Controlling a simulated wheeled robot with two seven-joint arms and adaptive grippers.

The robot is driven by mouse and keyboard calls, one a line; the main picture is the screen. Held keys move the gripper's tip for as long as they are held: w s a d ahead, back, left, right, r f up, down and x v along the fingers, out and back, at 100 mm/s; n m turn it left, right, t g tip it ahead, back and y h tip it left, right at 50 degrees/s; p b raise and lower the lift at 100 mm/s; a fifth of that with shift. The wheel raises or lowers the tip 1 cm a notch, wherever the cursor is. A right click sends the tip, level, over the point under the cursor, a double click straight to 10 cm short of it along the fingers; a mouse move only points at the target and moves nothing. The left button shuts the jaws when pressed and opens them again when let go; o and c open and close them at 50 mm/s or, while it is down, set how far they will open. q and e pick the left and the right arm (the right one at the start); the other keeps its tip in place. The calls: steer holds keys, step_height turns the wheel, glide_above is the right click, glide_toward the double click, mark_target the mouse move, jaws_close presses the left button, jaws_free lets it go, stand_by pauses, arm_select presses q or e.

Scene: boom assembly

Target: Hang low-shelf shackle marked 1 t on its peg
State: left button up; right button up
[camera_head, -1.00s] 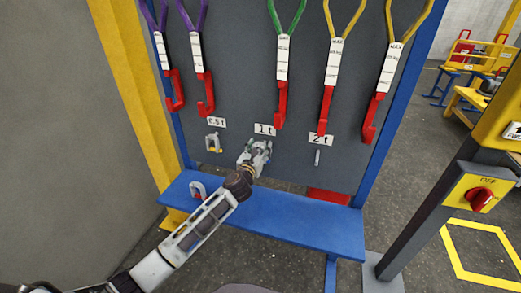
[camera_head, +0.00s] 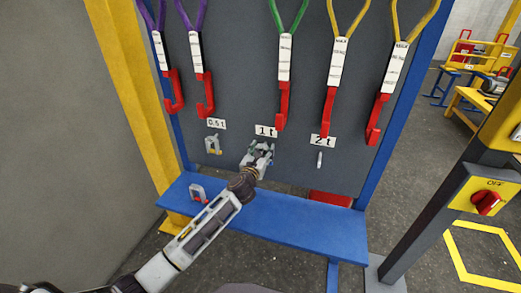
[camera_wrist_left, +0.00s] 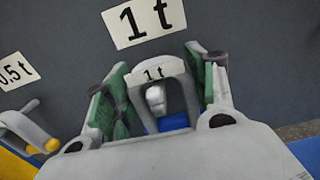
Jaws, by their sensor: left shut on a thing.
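My left gripper (camera_head: 258,152) is at the grey board, just below the 1 t label (camera_head: 266,131). In the left wrist view its green-padded fingers (camera_wrist_left: 158,98) are shut on a pale grey shackle (camera_wrist_left: 172,68) marked 1 t, one finger on each side. The shackle's bow is up, towards the 1 t label. The rounded light end of a peg (camera_wrist_left: 155,97) shows through the bow's opening. I cannot tell whether the bow is around the peg or just in front of it, or whether it rests on it. My right gripper is not in view.
A shackle (camera_head: 213,144) hangs below the 0.5 t label (camera_head: 216,124). The 2 t peg (camera_head: 319,159) is bare. Another shackle (camera_head: 198,192) stands on the blue shelf (camera_head: 300,225) at left. Slings with red hooks (camera_head: 283,105) hang above. A switch post (camera_head: 450,200) stands at right.

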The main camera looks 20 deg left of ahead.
arm_select(q)
steer(key=shift+a+f, duration=0.1)
steer(key=shift+w, duration=0.1)
stand_by(0.7)
steer(key=o, duration=1.4)
steer(key=shift+f, duration=0.15)
steer(key=s, duration=1.2)
steer(key=shift+a, duration=0.2)
